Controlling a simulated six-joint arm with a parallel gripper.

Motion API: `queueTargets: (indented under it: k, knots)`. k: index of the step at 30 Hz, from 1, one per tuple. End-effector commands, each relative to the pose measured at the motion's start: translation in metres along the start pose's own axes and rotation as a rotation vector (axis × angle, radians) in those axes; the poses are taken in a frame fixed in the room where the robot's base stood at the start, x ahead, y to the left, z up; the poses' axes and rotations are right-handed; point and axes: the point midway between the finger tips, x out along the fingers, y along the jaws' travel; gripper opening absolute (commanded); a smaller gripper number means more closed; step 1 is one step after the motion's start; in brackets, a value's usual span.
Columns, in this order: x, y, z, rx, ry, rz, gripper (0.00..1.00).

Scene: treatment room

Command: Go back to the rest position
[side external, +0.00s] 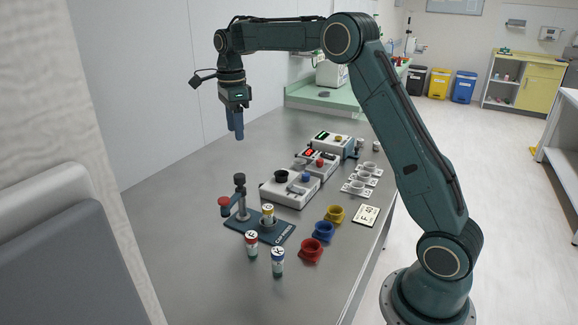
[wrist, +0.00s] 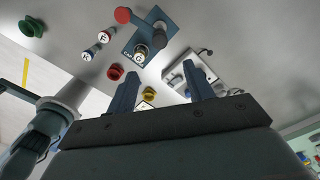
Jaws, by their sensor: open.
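My gripper (side external: 236,134) hangs over the metal table (side external: 190,210), fingers down and high above its surface. In the wrist view my gripper's two fingers (wrist: 158,88) stand apart with nothing between them. My arm arches up from its base at the right. Below the gripper, nothing touches the fingers.
A blue plate (side external: 285,239) carries a post and a yellow-capped vial (side external: 268,213). Two vials, red-capped (side external: 252,244) and blue-capped (side external: 277,261), stand before it. Red (side external: 311,251), blue (side external: 324,232) and yellow (side external: 335,214) holders sit nearby. Several devices (side external: 290,188) stand behind; the left tabletop is clear.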

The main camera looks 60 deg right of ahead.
Motion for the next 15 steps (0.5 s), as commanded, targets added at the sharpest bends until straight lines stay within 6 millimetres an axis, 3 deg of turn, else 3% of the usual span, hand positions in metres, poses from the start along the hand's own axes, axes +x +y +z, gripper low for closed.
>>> queueTargets:
  k: [8,15]
  knots:
    - [-0.002,0.002,0.000,-0.013,-0.001,-0.003,0.52]
    - [-0.020,0.023,0.000,-0.141,-0.011,-0.032,0.52]
